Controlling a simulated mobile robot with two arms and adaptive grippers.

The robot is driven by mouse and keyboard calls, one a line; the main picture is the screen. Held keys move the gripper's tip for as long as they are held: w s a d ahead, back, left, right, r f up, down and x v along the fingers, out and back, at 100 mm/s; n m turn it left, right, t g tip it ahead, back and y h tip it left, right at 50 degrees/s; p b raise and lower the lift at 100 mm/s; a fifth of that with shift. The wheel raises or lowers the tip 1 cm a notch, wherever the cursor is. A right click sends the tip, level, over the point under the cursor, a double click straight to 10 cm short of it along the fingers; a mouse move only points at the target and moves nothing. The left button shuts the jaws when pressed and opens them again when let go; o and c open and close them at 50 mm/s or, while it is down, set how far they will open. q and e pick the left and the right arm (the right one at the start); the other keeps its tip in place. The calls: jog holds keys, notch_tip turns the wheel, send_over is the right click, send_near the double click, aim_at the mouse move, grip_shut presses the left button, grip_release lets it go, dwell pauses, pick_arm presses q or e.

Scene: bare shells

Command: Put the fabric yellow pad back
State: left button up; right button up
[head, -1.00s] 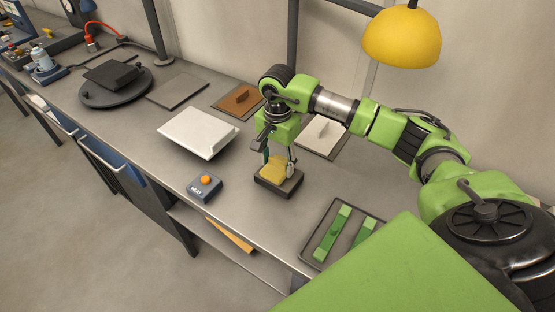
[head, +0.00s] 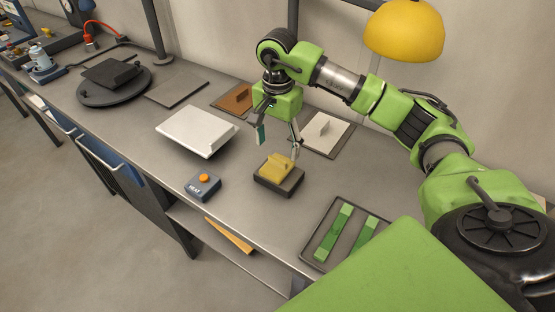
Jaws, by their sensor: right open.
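The yellow pad (head: 273,167) rests on a small dark block-like holder (head: 281,186) on the grey bench, with a raised grip on its top. My right gripper (head: 278,148) is open and empty just above and behind the pad, its two fingers spread apart and pointing down. The right fingertip is close to the pad's far right edge; I cannot tell whether it touches. My left gripper is not in view.
A blue box with an orange button (head: 204,186) and a white slab (head: 198,131) stand left of the pad. A brown pad (head: 232,98) and a pale pad (head: 322,132) lie behind. A tray (head: 317,252) with green strips is at front right. A yellow lamp (head: 404,30) hangs above.

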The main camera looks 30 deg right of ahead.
aim_at(278, 159)
notch_tip(278, 159, up, 6)
jog(key=shift+f+b, duration=0.1)
jog(key=shift+b, duration=0.45)
